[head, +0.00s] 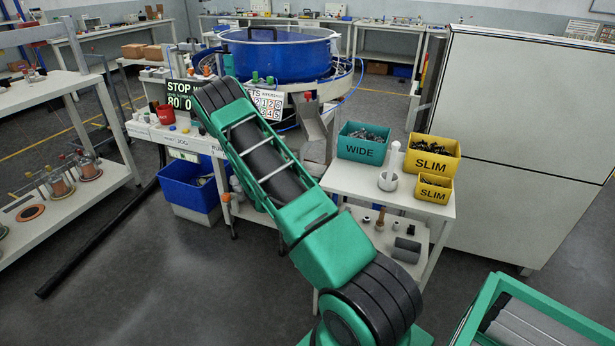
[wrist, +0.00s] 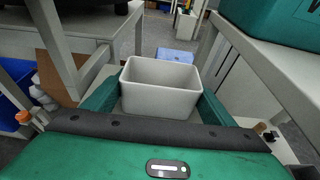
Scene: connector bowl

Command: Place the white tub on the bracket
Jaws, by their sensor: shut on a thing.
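The white tub (wrist: 160,104) fills the middle of the wrist view, upright with its open top showing and its inside empty. My gripper (wrist: 156,88) is shut on it, with one green finger against its left side and one against its right. The tub and gripper do not show in the head view, where my green arm reaches over the work table and hides what is behind it. I cannot clearly identify the bracket in either view. A grey metal chute (head: 314,128) stands beside my arm in the head view.
Grey table legs flank the tub.

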